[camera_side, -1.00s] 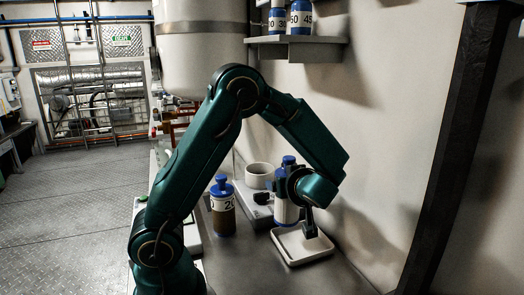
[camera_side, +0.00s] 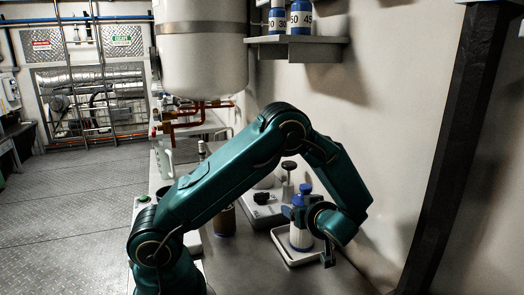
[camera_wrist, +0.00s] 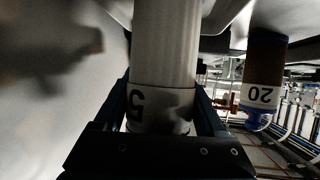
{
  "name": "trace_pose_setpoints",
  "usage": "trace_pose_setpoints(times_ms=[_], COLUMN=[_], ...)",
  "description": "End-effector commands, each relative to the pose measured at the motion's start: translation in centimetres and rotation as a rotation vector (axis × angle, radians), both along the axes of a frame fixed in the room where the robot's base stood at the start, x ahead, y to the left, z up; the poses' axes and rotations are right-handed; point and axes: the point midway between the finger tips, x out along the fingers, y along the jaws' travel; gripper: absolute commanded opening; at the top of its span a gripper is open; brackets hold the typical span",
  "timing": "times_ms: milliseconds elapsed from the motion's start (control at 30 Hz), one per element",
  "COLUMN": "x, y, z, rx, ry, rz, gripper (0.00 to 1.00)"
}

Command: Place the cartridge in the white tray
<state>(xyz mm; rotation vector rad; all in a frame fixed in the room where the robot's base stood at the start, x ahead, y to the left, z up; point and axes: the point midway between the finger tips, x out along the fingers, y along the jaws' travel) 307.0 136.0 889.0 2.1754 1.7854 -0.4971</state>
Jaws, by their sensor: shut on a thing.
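The cartridge is a pale cylinder (camera_side: 300,238) with a blue cap and a dark-numbered label. In the side view it stands upright, its lower end within the outline of the white tray (camera_side: 291,260). I cannot tell whether its base touches the tray floor. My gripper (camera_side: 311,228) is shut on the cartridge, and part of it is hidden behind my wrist. In the wrist view, which looks upside down, the cartridge (camera_wrist: 163,55) fills the space between the jaws (camera_wrist: 165,118). A pale part of the tray (camera_wrist: 222,15) shows beside it.
A brown bottle (camera_side: 225,220), labelled 20 in the wrist view (camera_wrist: 264,70), stands left of the tray. A pale unit with a black knob (camera_side: 262,197) is behind the tray. The wall is close on the right. The front counter (camera_side: 245,265) is clear.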

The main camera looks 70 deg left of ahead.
Motion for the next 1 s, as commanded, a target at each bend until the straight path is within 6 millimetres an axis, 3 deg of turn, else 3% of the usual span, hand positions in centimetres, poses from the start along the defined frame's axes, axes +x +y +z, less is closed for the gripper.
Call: trace_pose_setpoints(times_ms=[133,167,200,233,567,1000], x=[0.0,0.0,0.0,0.0,0.0,-1.4], y=[0.0,0.0,0.0,0.0,-0.2,-7.7], z=[-0.3,-0.3,-0.2,-0.2,0.2,3.8], rx=[0.001,0.000,0.000,0.000,0.000,-0.002], ry=[0.000,-0.001,-0.001,-0.001,-0.001,-0.005], rz=[0.000,0.000,0.000,0.000,0.000,-0.005], gripper=[0.00,0.81,0.96,1.00,1.00,1.00])
